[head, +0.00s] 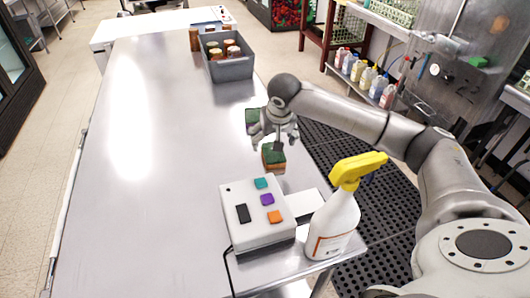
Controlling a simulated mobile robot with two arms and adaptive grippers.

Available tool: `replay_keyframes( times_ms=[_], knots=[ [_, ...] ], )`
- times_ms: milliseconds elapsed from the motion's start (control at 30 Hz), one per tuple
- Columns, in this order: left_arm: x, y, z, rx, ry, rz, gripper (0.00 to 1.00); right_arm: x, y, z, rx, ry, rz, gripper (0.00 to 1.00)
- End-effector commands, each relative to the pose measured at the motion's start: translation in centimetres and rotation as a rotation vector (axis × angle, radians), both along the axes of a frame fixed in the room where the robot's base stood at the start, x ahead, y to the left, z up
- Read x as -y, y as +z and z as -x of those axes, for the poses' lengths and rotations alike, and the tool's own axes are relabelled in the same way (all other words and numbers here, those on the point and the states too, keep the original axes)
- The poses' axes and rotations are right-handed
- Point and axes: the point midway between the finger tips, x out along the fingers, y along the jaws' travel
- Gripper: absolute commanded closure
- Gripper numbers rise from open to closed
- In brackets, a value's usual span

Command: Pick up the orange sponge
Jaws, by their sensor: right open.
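A sponge with an orange body and a dark green top (273,162) lies on the steel table (150,200), near its right edge. My right gripper (274,140) comes in from the right and is open above and just behind this sponge, hiding part of its far side. I cannot tell whether the fingers touch it. A second sponge with a green top (251,116) lies farther back, partly behind the gripper. My left gripper is not in view.
A white button box (255,235) and a yellow-topped spray bottle (335,220) stand at the table's near right. A grey bin (230,69) with several jars stands at the back. The table's left and middle are clear.

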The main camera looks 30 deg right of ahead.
Motion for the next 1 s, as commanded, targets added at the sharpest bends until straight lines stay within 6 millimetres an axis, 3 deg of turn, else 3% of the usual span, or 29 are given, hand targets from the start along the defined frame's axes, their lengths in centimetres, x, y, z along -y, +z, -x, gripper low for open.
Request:
replay_keyframes(
  times_ms=[100, 300, 467, 633, 767, 1000],
  knots=[
    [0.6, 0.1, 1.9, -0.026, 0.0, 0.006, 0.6, 0.3, -1.6, -0.6, -0.001, -0.003, 0.001, 0.17],
    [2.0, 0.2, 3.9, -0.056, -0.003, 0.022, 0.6, 0.5, -3.0, -1.2, 0.001, 0.0, 0.001, 0.17],
    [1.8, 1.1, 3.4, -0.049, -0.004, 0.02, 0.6, 1.1, -5.1, -1.6, -0.003, -0.001, 0.002, 0.17],
    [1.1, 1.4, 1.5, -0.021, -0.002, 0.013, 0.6, 1.4, -7.1, -2.4, -0.001, -0.001, 0.002, 0.17],
    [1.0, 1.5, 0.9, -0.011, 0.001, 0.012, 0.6, 1.5, -7.7, -2.5, 0.0, 0.001, 0.002, 0.17],
    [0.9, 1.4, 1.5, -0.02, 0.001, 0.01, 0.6, 1.5, -7.7, -2.5, 0.001, 0.001, 0.002, 0.17]
  ],
)
